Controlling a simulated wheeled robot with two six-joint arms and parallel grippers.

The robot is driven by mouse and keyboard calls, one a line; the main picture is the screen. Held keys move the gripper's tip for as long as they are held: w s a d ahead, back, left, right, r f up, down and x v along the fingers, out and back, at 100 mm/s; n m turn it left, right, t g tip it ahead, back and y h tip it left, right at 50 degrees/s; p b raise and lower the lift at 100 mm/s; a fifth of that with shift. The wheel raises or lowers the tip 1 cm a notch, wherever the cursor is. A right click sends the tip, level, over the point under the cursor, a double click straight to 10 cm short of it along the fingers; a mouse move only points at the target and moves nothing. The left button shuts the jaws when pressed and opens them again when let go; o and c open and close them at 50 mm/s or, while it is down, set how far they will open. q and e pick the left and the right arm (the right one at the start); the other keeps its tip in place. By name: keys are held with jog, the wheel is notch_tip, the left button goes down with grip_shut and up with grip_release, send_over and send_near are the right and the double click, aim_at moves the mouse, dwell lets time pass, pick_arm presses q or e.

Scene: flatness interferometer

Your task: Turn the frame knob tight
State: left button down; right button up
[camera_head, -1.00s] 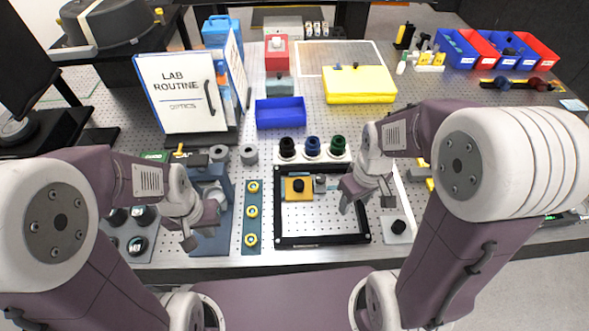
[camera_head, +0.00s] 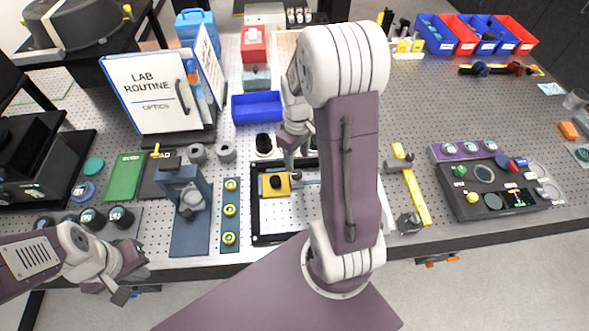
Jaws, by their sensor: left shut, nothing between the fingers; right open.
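The black square frame (camera_head: 256,215) lies on the perforated table, its right part hidden behind my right arm. Inside it, at the upper left, sits a yellow block (camera_head: 267,190) with a black knob (camera_head: 276,181) on top; I take this as the frame knob, but cannot be sure. A grey metal piece sticks out to the block's right. My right gripper (camera_head: 291,163) is open, pointing down just above and right of the knob; I cannot tell whether it touches. My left gripper (camera_head: 128,285) is shut and empty, in front of the table's front edge at lower left.
A blue strip with yellow rings (camera_head: 230,212) and a blue stand (camera_head: 190,230) are left of the frame. A blue bin (camera_head: 257,107) and a black-capped holder (camera_head: 263,144) are behind it. A yellow bar tool (camera_head: 414,190) and a black panel (camera_head: 490,190) lie to the right.

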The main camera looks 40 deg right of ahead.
aim_at(297, 173)
notch_tip(297, 173, down, 8)
jog(key=shift+r, duration=0.2)
grip_shut()
